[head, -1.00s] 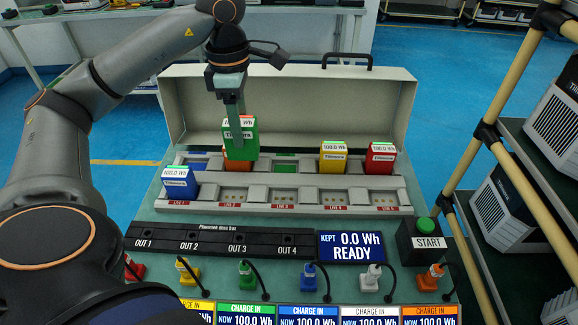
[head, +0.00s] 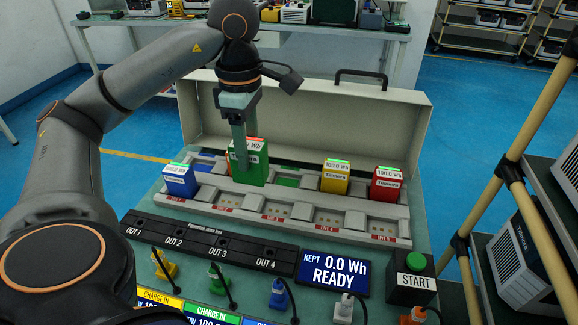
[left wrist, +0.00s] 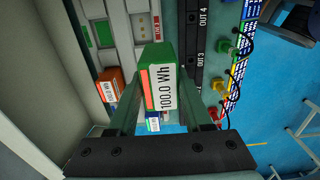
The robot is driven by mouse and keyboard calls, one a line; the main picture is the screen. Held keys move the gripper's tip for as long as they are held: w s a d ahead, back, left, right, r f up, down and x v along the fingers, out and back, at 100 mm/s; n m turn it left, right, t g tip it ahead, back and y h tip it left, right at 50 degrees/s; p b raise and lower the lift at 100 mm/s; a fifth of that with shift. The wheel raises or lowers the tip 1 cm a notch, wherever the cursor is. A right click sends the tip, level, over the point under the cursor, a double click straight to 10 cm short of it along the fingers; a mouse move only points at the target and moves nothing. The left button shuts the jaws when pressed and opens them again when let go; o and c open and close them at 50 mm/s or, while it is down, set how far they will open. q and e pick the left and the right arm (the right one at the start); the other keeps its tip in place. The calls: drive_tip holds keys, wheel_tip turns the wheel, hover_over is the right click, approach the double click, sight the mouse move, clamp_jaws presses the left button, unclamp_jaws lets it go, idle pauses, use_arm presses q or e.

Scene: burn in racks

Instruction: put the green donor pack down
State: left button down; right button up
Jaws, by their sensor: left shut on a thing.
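The green donor pack (head: 256,164), labelled 100.0 Wh with a red strip on top, is gripped upright by my left gripper (head: 241,158). In the left wrist view, the pack (left wrist: 163,82) sits between the two fingers (left wrist: 162,118). In the head view it overlaps the grey rack (head: 330,212), left of the green-floored empty bay (head: 287,180). I cannot tell if its base touches the rack. My right gripper is out of view.
A blue pack (head: 180,182) stands at the rack's left front; yellow (head: 335,178) and red (head: 386,185) packs stand in the back row. A beige raised lid (head: 350,125) rises behind. The empty black OUT strip (head: 210,242), display (head: 335,270) and START box (head: 412,285) lie in front.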

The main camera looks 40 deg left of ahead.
use_arm(q)
drive_tip(key=shift+w+a+f, duration=0.55)
drive_tip(key=shift+w+f, duration=1.6)
drive_tip(key=shift+w, duration=0.1)
drive_tip(key=shift+w+a+f, duration=0.55)
drive_tip(key=shift+w+f, duration=1.6)
drive_tip(key=shift+w, duration=0.1)
drive_tip(key=shift+w+a+f, duration=0.55)
drive_tip(key=shift+w+f, duration=1.6)
drive_tip(key=shift+w, duration=0.1)
drive_tip(key=shift+f, duration=0.1)
drive_tip(key=shift+c, duration=1.6)
unclamp_jaws()
drive_tip(key=shift+f, duration=0.1)
wheel_tip(320, 180, up, 12)
drive_tip(key=p, duration=0.1)
drive_tip(key=shift+r, duration=0.2)
